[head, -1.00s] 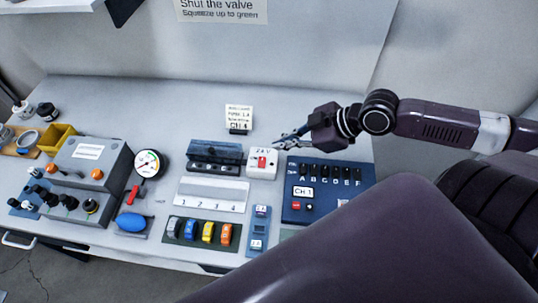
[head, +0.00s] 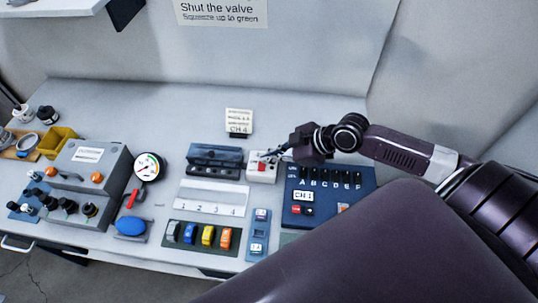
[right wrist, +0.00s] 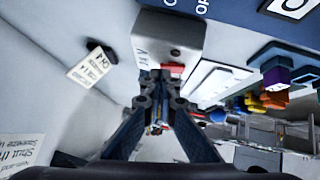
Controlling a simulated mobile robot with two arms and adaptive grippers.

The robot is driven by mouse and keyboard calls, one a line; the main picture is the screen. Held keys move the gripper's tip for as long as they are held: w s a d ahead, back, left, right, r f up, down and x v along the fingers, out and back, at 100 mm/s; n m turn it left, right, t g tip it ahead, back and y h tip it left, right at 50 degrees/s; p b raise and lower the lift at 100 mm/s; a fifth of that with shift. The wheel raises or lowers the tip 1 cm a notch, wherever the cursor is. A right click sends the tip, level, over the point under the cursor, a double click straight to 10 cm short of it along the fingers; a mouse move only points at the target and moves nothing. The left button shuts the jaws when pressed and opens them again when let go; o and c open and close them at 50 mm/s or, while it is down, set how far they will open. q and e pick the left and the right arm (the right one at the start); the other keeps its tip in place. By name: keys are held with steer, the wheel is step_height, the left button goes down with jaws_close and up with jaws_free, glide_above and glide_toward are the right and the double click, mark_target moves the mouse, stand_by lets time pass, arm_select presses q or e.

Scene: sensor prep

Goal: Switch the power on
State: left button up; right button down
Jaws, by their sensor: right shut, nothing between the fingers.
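The power switch is a small white box (head: 262,175) with a red rocker (head: 262,168) on its top, standing on the bench between a dark connector block and the blue panel. My right gripper (head: 268,157) is shut and empty, with its fingertips over the far side of the box in the head view. In the right wrist view the white box (right wrist: 165,35) is just beyond the shut fingertips (right wrist: 163,90), and a small red part (right wrist: 176,52) shows on it. I cannot tell whether the fingertips touch it. My left gripper is not in view.
The blue panel (head: 350,205) with switches A to F and a CH 1 label stands right of the box. A note card (head: 239,121) stands behind. A dark block (head: 214,158), a numbered white strip (head: 212,197) and colored plugs (head: 208,235) lie left.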

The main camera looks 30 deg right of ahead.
stand_by(0.3)
steer(key=shift+w+d+f+y+b, duration=0.1)
steer(key=shift+f+y+b, duration=0.2)
steer(key=shift+f+b, duration=0.15)
steer(key=shift+w+g, duration=0.1)
steer(key=shift+g, duration=0.3)
steer(key=shift+s+a+r+p, duration=0.25)
steer(key=shift+s+a+p, duration=0.25)
steer(key=shift+s+p, duration=0.3)
steer(key=shift+w+r, duration=0.1)
steer(key=shift+w, duration=0.05)
